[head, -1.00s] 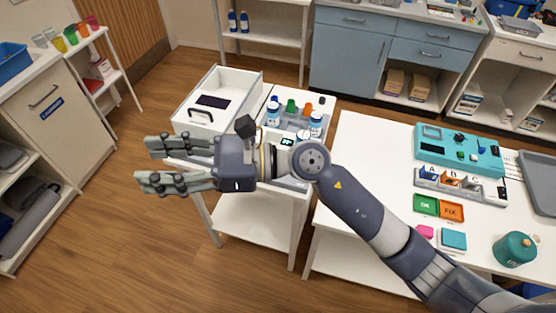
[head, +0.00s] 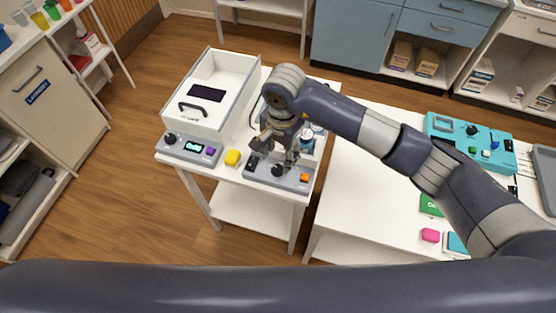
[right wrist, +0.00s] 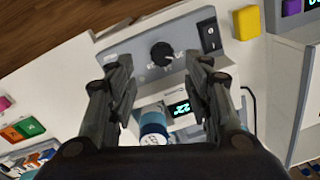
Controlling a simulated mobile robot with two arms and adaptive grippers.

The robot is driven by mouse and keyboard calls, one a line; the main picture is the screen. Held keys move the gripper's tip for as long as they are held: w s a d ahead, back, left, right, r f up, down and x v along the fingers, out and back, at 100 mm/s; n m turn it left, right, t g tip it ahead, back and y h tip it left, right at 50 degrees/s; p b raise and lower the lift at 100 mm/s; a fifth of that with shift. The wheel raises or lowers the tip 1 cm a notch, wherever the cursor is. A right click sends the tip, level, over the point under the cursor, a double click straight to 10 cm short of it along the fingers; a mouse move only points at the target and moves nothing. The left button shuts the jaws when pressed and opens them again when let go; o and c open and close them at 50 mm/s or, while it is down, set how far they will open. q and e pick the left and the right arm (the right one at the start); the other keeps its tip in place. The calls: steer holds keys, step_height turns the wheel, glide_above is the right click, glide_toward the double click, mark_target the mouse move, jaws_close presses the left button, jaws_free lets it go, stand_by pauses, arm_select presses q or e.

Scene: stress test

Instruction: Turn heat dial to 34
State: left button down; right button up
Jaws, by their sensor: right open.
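A grey control panel (head: 262,178) with a black round dial (head: 278,170) sits at the front of the white cart. In the right wrist view the dial (right wrist: 162,54) has a light pointer mark, and a black rocker switch (right wrist: 210,36) is beside it. A small lit display (right wrist: 181,108) shows digits that look like 22. My right gripper (head: 283,156) is above the panel, pointing down. In the right wrist view my right gripper (right wrist: 157,72) is open, its fingers apart on either side of the dial's line, with nothing between them. My left gripper is out of view.
A second grey panel with a display (head: 194,147), dial and purple button stands at left. A yellow block (head: 232,158) lies between the panels. A white open drawer box (head: 226,112) is behind. A bottle (right wrist: 153,127) stands near the right gripper. A white table (head: 350,190) adjoins at right.

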mark_target(278, 168)
step_height(278, 168, down, 4)
steer(key=shift+w+a+r+p, duration=0.1)
steer(key=shift+r+p, duration=0.15)
steer(key=shift+p, duration=0.3)
steer(key=shift+w+f, duration=0.2)
steer(key=shift+f, duration=0.6)
step_height(278, 168, down, 2)
steer(key=shift+f+p, duration=0.1)
steer(key=shift+p, duration=0.35)
steer(key=shift+w, duration=0.1)
steer(key=shift+c, duration=1.4)
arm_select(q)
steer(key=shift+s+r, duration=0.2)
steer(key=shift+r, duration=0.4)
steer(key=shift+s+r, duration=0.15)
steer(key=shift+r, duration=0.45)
arm_select(e)
steer(key=c, duration=0.8)
